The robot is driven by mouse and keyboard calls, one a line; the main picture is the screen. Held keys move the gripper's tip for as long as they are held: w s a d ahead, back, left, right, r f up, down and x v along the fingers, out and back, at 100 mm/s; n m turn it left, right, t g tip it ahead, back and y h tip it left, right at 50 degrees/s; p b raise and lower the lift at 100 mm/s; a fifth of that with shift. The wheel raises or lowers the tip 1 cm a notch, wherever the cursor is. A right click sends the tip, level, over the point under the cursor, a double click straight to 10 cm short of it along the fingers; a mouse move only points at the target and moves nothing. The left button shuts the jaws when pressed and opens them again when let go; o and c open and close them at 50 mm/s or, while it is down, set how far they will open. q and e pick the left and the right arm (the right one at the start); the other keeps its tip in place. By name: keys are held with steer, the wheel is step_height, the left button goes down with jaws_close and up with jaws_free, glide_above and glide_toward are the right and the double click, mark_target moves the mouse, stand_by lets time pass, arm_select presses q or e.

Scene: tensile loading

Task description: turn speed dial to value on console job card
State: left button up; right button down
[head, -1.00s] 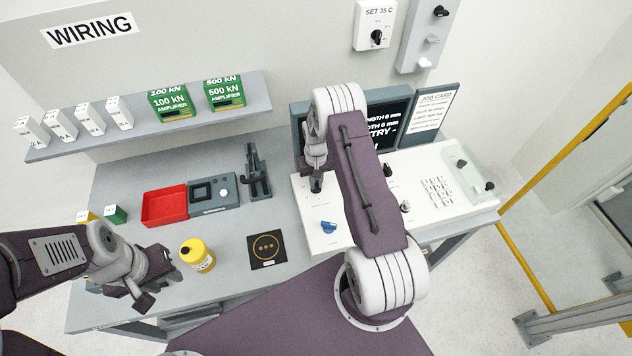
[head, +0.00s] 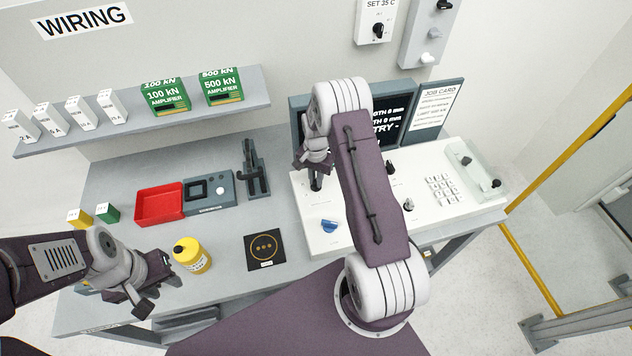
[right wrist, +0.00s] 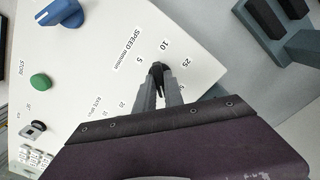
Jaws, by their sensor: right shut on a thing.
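The black speed dial (right wrist: 157,69) sits on the white console panel among the printed values 5, 10 and 25, under the label SPEED mm/min. My right gripper (right wrist: 158,82) is shut on this dial; its fingers hide much of it, so I cannot tell which value it points at. In the head view my right gripper (head: 316,184) is at the console's left part. The job card (head: 436,103) stands behind the console, right of the screen; its small print is unreadable. My left gripper (head: 158,291) is open and empty above the bench's front left.
A blue knob (head: 329,226) and a green button (right wrist: 40,82) are on the console (head: 405,222). A yellow bottle (head: 192,255) stands beside my left gripper. A red tray (head: 159,204) and a dark stand (head: 254,170) are further back on the bench.

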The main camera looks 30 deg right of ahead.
steer(key=shift+m+b, duration=0.5)
steer(key=shift+m, duration=1.5)
steer(key=c, duration=1.4)
jaws_free()
steer(key=shift+c, duration=0.2)
steer(key=shift+r, duration=0.15)
step_height(320, 180, up, 8)
steer(key=b, duration=0.2)
steer(key=shift+b, duration=0.35)
steer(key=shift+r, duration=0.45)
